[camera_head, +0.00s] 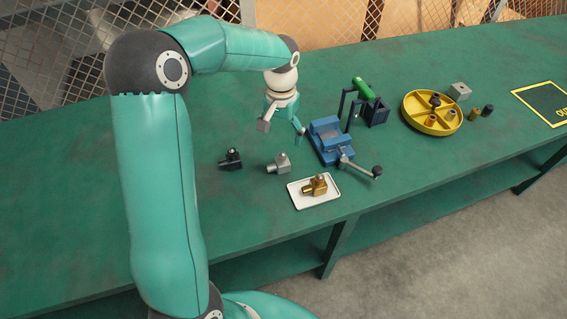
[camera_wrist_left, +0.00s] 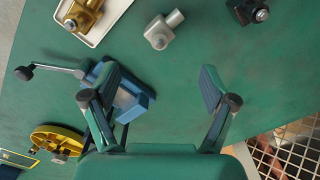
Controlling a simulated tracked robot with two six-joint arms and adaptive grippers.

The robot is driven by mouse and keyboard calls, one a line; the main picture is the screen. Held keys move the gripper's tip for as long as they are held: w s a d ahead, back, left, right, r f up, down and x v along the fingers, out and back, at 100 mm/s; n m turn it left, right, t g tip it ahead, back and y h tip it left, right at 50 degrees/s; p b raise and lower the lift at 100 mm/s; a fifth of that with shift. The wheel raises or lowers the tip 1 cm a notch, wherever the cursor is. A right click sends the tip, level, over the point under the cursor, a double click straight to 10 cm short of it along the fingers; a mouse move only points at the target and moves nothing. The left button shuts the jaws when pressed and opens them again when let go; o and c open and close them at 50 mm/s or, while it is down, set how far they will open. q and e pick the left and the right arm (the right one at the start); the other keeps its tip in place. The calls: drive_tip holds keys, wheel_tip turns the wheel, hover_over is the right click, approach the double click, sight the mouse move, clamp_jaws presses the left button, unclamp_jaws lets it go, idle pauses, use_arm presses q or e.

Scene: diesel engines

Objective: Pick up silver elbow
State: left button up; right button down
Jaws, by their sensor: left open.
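The silver elbow (camera_head: 280,163) lies on the green bench between a black elbow and the blue vise in the head view. It also shows in the left wrist view (camera_wrist_left: 161,31) at the top middle, apart from my fingers. My left gripper (camera_head: 282,128) is open and empty above the bench, behind the silver elbow. In the left wrist view its two fingers (camera_wrist_left: 158,98) are spread wide, with bare bench and part of the vise between and below them. My right gripper is in neither view.
A black elbow (camera_head: 231,159) lies left of the silver one. A white tray (camera_head: 300,200) with a brass elbow (camera_head: 315,185) is in front. The blue vise (camera_head: 329,139) with its handle stands to the right. A yellow round tray (camera_head: 431,126) is farther right.

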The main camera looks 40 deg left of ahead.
sight(282, 163)
use_arm(q)
wheel_tip(282, 163, down, 13)
drive_tip(key=shift+w, duration=0.1)
drive_tip(key=c, duration=1.5)
